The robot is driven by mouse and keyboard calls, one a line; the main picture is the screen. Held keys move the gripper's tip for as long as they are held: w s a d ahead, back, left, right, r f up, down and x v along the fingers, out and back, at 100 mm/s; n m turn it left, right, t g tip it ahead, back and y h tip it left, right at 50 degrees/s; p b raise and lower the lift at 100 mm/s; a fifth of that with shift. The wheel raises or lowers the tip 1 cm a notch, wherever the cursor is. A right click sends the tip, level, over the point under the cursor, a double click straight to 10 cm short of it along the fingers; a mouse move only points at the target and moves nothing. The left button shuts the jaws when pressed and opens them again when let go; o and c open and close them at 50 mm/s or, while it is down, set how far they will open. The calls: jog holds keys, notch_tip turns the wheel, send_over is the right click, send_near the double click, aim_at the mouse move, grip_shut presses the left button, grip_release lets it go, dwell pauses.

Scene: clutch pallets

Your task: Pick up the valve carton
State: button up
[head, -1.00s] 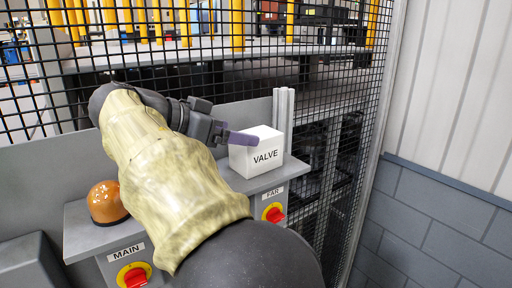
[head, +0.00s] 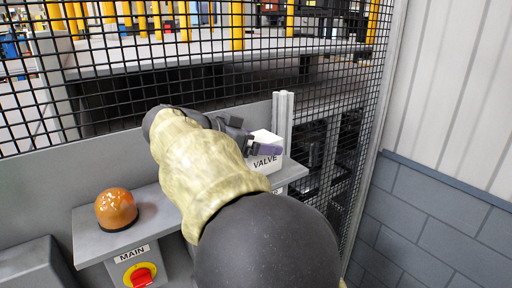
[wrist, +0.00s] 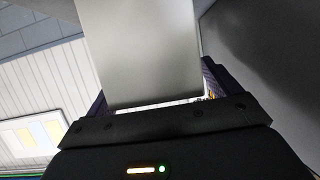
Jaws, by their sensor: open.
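The valve carton (head: 267,162) is a white box marked VALVE. It stands on the right part of the grey shelf, beside an upright post. My gripper (head: 262,149) is at the carton, and its purple finger crosses the front of the box above the label. In the wrist view the carton (wrist: 140,55) fills the space between the two fingers of my open gripper (wrist: 153,92). The fingers reach along both sides of it; whether they touch it I cannot tell. My arm hides the carton's left side in the head view.
An orange dome lamp (head: 116,209) stands on the shelf (head: 150,212) to the left, above a red MAIN switch (head: 140,276). A grey post (head: 283,112) rises right behind the carton. Black mesh fence (head: 200,80) stands behind, and a wall (head: 430,215) is at the right.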

jog(key=shift+w+d+f, duration=0.1)
dwell(0.4)
jog(key=c, duration=1.3)
jog(key=shift+o, duration=0.2)
notch_tip(320, 180, up, 10)
jog(key=shift+r+b, duration=0.1)
jog(key=shift+b, duration=0.8)
